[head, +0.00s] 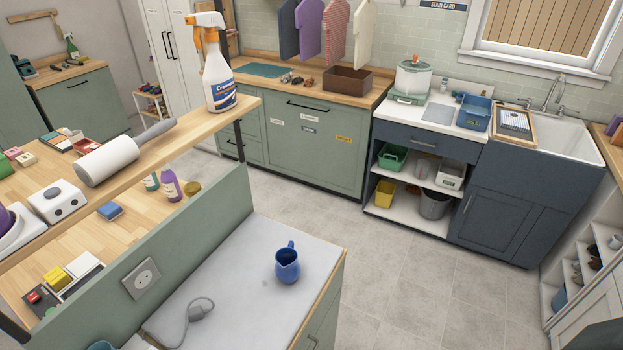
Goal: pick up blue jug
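The blue jug (287,266) stands upright on the pale grey worktop (230,280) in the lower middle of the head view. Its handle points up and away at its rim, and its open mouth faces up. Nothing touches it. Neither of my grippers shows in the head view.
A grey plug and cable (196,311) lie left of the jug. A green panel with a socket (141,278) and a raised wooden shelf (150,150) with a spray bottle (217,75) and lint roller (112,158) border the worktop. Open tiled floor (400,270) lies to the right.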

